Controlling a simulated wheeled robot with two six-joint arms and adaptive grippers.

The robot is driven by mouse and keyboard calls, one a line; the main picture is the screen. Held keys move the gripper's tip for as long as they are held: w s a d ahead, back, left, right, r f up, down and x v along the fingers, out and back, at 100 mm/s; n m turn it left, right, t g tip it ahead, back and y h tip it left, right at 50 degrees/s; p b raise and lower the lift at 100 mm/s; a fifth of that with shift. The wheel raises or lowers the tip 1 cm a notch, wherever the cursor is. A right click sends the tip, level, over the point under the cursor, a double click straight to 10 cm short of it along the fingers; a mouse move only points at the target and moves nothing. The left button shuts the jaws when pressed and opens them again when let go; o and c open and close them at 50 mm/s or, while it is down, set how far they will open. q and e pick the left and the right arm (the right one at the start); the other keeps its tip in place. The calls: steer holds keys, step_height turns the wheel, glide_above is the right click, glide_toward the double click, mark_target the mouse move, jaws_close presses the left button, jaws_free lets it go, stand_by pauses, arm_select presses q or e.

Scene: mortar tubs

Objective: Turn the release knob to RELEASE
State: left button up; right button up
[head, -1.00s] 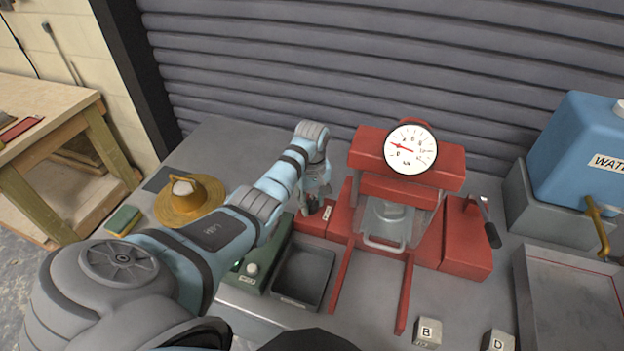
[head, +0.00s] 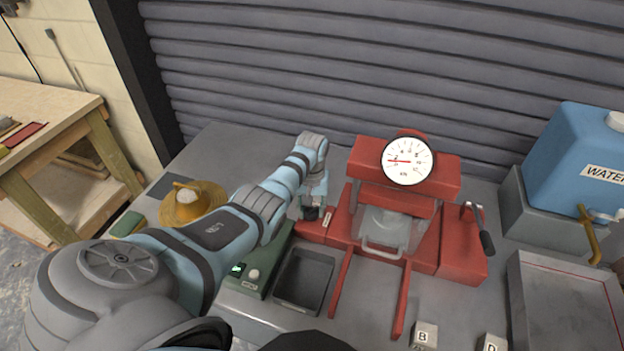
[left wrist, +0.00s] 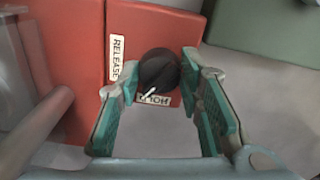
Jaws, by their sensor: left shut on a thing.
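The release knob (left wrist: 158,72) is black and round with a white pointer line, on the red press base. In the left wrist view the line points down-left, toward the HOLD label (left wrist: 153,100). The RELEASE label (left wrist: 116,58) is to the knob's left. My left gripper (left wrist: 157,82) has its green-padded fingers on either side of the knob and is shut on it. In the head view my left gripper (head: 312,208) is at the press's left side, largely hiding the knob. My right gripper is not in view.
The red press (head: 405,180) has a dial gauge (head: 406,161), a guard and a black-handled lever (head: 486,240).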

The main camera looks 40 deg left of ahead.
arm_select(q)
steer(key=m, duration=0.5)
steer(key=shift+m, duration=0.3)
steer(key=m, duration=0.5)
steer(key=shift+m, duration=0.4)
steer(key=o, duration=1.2)
steer(key=shift+w+f, duration=0.1)
step_height(320, 180, up, 12)
steer(key=shift+r, duration=0.1)
